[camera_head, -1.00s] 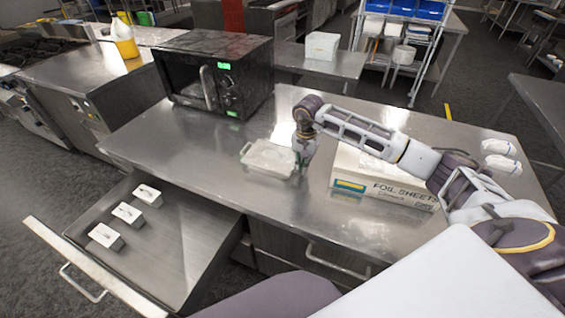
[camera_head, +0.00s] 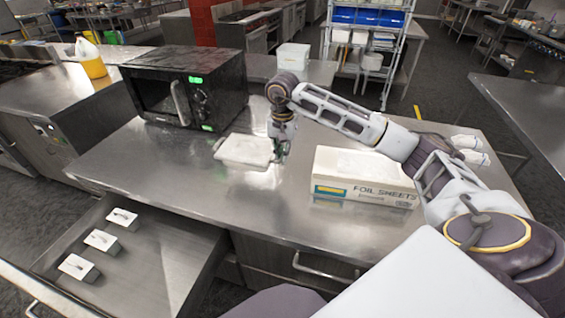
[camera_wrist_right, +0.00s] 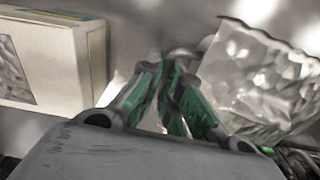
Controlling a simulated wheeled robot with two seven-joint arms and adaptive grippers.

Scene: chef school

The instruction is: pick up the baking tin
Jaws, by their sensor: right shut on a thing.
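The baking tin (camera_head: 243,150) is a pale, shallow rectangular tin on the steel counter, in front of the microwave. In the right wrist view the tin (camera_wrist_right: 258,75) shows crinkled, shiny foil-like walls at the right. My right gripper (camera_head: 281,150) reaches down at the tin's right end in the head view. In the wrist view the green-padded fingers (camera_wrist_right: 172,95) are close together at the tin's near edge, shut on it. The exact grip on the rim is partly hidden by the fingers. My left gripper is not in view.
A foil sheets box (camera_head: 365,177) lies right of the tin and shows in the wrist view (camera_wrist_right: 50,60). A black microwave (camera_head: 185,88) stands behind left. The front counter is clear.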

